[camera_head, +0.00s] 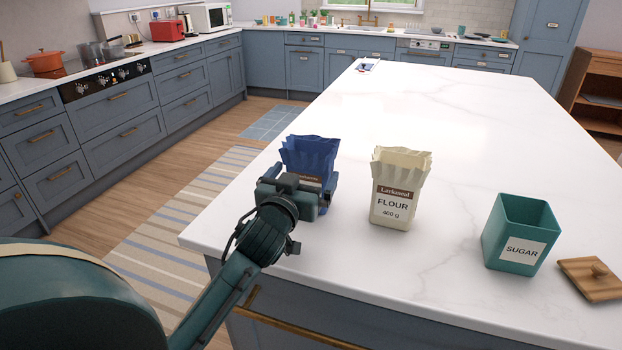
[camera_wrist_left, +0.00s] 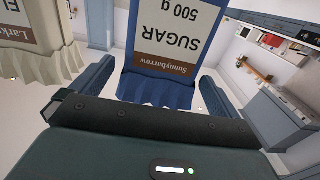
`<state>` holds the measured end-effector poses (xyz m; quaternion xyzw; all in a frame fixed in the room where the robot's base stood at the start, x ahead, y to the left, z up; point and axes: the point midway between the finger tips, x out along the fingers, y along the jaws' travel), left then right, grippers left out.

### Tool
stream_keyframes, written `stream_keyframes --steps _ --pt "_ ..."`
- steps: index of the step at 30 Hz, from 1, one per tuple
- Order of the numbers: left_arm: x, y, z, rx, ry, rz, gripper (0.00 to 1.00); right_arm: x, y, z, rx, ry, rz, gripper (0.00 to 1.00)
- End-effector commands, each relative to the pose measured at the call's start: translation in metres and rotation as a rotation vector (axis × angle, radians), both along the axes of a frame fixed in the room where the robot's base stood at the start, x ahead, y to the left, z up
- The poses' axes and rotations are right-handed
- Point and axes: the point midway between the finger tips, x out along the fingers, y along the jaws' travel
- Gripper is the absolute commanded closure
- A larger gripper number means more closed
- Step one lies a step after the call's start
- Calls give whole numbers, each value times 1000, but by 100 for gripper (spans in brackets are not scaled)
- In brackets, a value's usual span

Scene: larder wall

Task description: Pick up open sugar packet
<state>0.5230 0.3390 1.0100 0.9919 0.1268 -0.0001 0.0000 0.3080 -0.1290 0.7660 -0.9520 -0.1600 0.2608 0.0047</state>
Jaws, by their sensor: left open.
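The open sugar packet (camera_head: 309,153) is blue with a crumpled open top and stands upright near the island's left edge. In the left wrist view the sugar packet (camera_wrist_left: 170,45) shows its white "SUGAR 500 g" label upside down. My left gripper (camera_head: 296,190) is in front of the packet and hides much of its lower part in the head view. In the left wrist view my left gripper (camera_wrist_left: 142,92) is open, with the packet between the lines of its fingers. Whether the fingers touch it, I cannot tell. My right gripper is not in view.
A cream flour packet (camera_head: 400,190) stands close to the right of the sugar packet. A teal sugar canister (camera_head: 518,235) stands open farther right, with a wooden lid (camera_head: 592,278) beside it. The white island top (camera_head: 450,120) is mostly clear behind them.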

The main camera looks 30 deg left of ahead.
Motion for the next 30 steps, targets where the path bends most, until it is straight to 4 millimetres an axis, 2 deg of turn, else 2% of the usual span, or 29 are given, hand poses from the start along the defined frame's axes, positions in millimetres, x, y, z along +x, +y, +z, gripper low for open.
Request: stream_keyframes --steps 8,15,18,26,30 --pt "23 6 2 0 -1 -1 0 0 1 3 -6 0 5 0" --pt "57 16 4 1 0 0 0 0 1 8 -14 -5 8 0" --pt "64 18 3 0 0 0 0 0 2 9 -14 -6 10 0" --pt "65 18 2 0 0 -1 1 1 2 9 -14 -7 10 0" --pt "65 18 2 0 0 -1 12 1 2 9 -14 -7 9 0"
